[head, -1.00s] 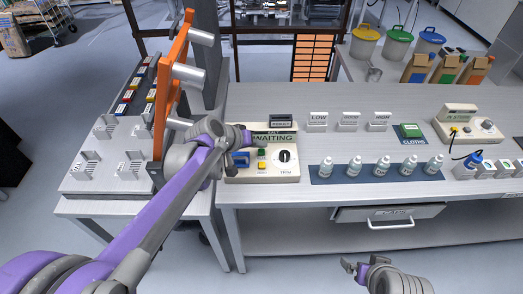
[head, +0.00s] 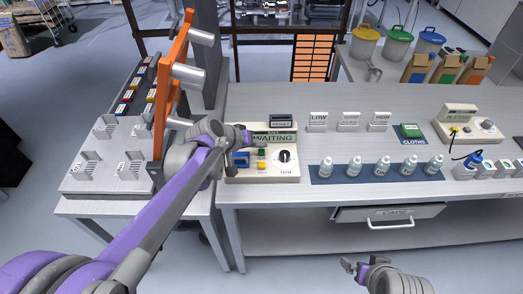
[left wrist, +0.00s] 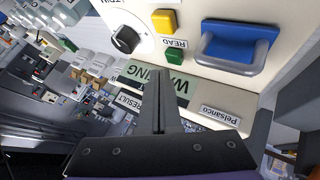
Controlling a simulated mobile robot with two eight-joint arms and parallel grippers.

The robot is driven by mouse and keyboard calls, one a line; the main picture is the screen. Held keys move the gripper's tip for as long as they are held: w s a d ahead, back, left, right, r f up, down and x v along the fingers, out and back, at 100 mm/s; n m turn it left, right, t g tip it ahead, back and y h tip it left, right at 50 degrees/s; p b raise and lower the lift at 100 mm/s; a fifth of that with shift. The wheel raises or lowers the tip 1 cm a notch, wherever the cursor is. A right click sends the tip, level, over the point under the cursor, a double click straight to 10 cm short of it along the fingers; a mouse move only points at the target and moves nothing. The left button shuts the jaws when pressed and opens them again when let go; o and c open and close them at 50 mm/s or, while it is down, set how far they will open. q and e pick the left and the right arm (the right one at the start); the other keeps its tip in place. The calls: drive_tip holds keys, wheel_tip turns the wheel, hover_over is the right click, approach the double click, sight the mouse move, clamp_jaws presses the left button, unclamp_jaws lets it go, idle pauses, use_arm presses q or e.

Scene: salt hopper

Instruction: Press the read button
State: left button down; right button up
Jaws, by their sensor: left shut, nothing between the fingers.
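The cream meter (head: 285,170) stands at the left of the long bench. Its display (head: 272,138) reads WAITING. A green button (head: 262,153) sits above a yellow button (head: 262,165). In the left wrist view, the meter is upside down, and the READ label (left wrist: 173,43) lies between the green button (left wrist: 177,54) and the yellow button (left wrist: 164,21). My left gripper (head: 246,137) is shut and empty at the meter's upper left. Its fingertips (left wrist: 160,76) show just short of the green button; I cannot tell any contact. My right gripper (head: 353,267) is low in front of the bench.
A dark knob (head: 284,156) and a blue part with a grey handle (left wrist: 237,45) flank the buttons. White bottles on a blue mat (head: 316,178) stand to the right. An orange rack (head: 170,85) rises at the left, close behind my left arm. A drawer (head: 350,214) hangs under the bench.

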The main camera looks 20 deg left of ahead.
sight(259, 153)
use_arm(q)
drive_tip(key=shift+f, duration=0.1)
drive_tip(key=shift+f, duration=0.35)
use_arm(e)
drive_tip(key=shift+s+f, duration=0.1)
drive_tip(key=shift+f, duration=0.2)
use_arm(q)
drive_tip(key=shift+f+b, duration=0.55)
use_arm(e)
drive_tip(key=shift+s+f, duration=0.1)
drive_tip(key=shift+f, duration=0.3)
use_arm(q)
drive_tip(key=shift+r+p, duration=0.7)
drive_tip(key=shift+r, duration=0.3)
use_arm(e)
drive_tip(key=shift+w+r, duration=0.3)
drive_tip(key=shift+r, duration=0.55)
use_arm(q)
drive_tip(key=shift+r+p, duration=0.35)
drive_tip(key=shift+r, duration=0.3)
drive_tip(key=shift+w+r+p, duration=0.1)
drive_tip(key=shift+r+p, duration=1)
drive_tip(key=shift+r, duration=0.85)
drive_tip(key=shift+f, duration=0.1)
use_arm(e)
drive_tip(key=r, duration=0.1)
drive_tip(key=w+r, duration=0.1)
drive_tip(key=r, duration=0.2)
drive_tip(key=shift+w, duration=0.35)
